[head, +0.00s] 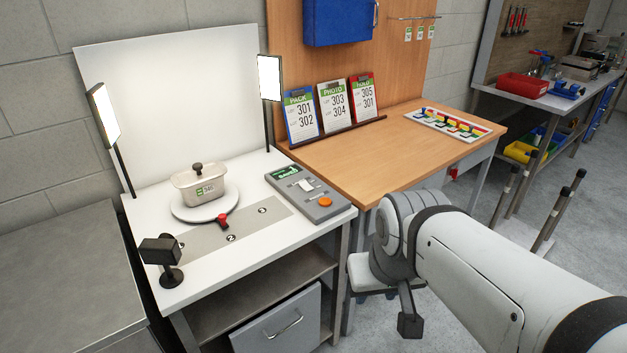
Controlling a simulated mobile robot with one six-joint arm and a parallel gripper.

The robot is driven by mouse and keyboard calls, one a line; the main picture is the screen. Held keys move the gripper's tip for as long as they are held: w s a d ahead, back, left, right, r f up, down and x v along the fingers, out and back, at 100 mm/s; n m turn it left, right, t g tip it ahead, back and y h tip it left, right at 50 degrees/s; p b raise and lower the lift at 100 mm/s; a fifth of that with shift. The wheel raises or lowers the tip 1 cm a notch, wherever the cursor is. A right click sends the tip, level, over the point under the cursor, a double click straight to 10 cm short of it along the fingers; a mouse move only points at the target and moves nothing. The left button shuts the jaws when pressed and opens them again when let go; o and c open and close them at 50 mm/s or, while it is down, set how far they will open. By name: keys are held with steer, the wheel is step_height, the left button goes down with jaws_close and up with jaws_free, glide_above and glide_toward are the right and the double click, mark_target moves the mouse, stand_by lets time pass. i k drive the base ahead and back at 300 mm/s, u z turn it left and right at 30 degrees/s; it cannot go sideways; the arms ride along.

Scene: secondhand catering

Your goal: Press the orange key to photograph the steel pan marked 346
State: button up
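The lidded pan (199,182), pale with a dark knob, stands on a round white turntable (190,213) on the photo table. Its green-and-white label (208,189) seems to read 346, but the digits are small. The orange key (325,202) is a round button at the near right end of a grey control box (303,190), right of the turntable. Nothing covers the key. My gripper (408,322) shows only as a dark part under my arm, right of and below the control box, apart from it. Its fingers cannot be made out.
Two lit lamp panels (103,115) (269,78) flank a white backdrop (170,95). A small black camera (162,254) stands at the table's front left. A red pointer (222,221) sits at the turntable's front. A wooden desk (390,155) with number cards adjoins on the right.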

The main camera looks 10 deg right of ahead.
mark_target(324, 201)
steer(key=u, duration=0.05)
steer(key=i, duration=0.95)
steer(key=z, duration=0.05)
